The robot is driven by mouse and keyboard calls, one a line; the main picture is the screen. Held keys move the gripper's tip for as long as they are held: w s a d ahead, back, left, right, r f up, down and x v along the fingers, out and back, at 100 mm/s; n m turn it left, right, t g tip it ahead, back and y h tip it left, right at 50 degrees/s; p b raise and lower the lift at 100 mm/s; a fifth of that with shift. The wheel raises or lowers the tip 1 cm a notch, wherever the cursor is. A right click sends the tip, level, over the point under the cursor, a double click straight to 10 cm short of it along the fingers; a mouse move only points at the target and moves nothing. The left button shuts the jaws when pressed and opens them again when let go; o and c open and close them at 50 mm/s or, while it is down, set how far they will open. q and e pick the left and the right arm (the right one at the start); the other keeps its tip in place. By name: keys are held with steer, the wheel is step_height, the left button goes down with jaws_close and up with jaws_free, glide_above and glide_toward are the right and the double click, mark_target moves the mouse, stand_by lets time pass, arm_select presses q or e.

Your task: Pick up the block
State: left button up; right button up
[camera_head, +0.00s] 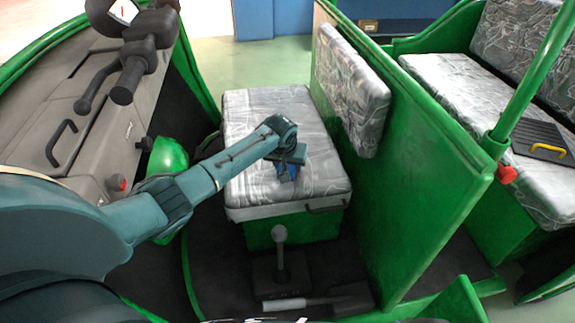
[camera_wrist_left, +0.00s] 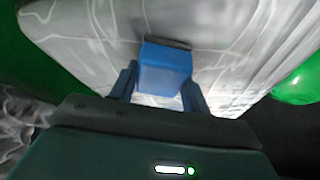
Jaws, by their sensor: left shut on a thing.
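The blue block (camera_wrist_left: 164,70) sits between the two fingers of my left gripper (camera_wrist_left: 158,82) in the left wrist view. The fingers are shut on it from both sides. In the head view my left gripper (camera_head: 288,172) is over the grey patterned seat cushion (camera_head: 262,103), and the block is small and hard to tell from the fingers there. The wrist view shows the cushion right behind the block; I cannot tell whether the block touches it. My right gripper is not in view.
A green partition (camera_head: 425,150) with a padded backrest (camera_head: 352,88) stands right of the seat. A gear lever (camera_head: 280,240) rises from the dark floor in front. A grey dashboard (camera_head: 100,130) with handlebars lies left. A black and yellow pad (camera_head: 540,140) lies on the rear seat.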

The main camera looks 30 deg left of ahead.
arm_select(q)
step_height(320, 180, up, 4)
steer(key=p, duration=0.4)
steer(key=shift+r, duration=0.25)
step_height(320, 180, up, 4)
steer(key=p, duration=0.4)
steer(key=shift+f, duration=0.2)
steer(key=shift+r+p, duration=0.8)
steer(key=shift+p, duration=0.3)
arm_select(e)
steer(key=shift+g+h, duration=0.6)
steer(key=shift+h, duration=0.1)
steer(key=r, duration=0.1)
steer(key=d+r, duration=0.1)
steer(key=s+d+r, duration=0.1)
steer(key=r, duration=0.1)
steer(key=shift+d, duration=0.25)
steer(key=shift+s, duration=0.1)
